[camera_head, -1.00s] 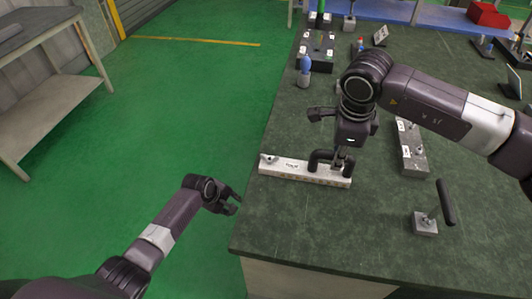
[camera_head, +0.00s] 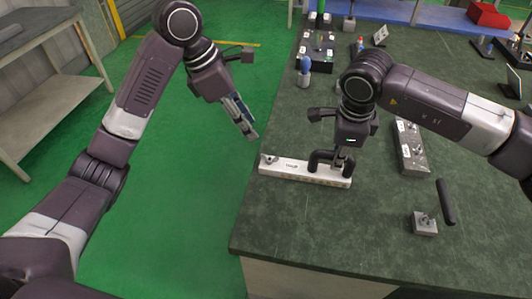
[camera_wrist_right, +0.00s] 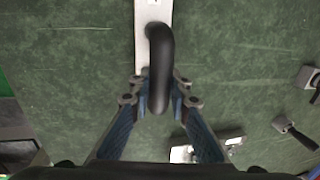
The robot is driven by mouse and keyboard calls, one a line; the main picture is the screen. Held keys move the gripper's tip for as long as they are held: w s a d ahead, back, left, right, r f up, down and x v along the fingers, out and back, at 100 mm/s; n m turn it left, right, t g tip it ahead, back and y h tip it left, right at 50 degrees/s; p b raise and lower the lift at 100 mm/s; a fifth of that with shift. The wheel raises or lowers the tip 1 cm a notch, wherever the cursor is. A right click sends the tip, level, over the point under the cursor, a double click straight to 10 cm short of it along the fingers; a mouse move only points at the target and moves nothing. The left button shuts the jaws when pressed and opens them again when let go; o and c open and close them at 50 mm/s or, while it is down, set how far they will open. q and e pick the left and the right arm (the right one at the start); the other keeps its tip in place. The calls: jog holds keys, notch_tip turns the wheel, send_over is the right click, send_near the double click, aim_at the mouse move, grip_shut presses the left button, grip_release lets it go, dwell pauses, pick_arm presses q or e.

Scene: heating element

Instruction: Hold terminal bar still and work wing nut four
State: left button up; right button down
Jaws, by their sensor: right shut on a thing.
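The terminal bar (camera_head: 300,171) is a long pale block with a small label, lying near the left edge of the dark green bench. A small wing nut (camera_head: 268,159) sits at its left end. A black arched handle (camera_head: 322,156) rises from its right end. My right gripper (camera_head: 343,165) is shut on this handle; the right wrist view shows the black handle (camera_wrist_right: 159,60) between its blue fingers and part of the pale bar (camera_wrist_right: 145,40). My left gripper (camera_head: 250,132) is raised left of the bar, apart from it, fingers pointing down; their gap is unclear.
Another block with labels (camera_head: 412,155) lies right of my right gripper. A small metal block with a black lever (camera_head: 425,224) stands at the front right. A blue-topped bottle (camera_head: 304,72) and a dark panel (camera_head: 318,48) stand farther back.

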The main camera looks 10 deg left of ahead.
aim_at(270, 159)
pick_arm(q)
jog(key=x, duration=1.1)
jog(key=shift+s+d+f, duration=0.15)
jog(key=shift+s+f, duration=0.05)
jog(key=shift+f, duration=0.25)
jog(key=shift+c, duration=0.2)
grip_shut()
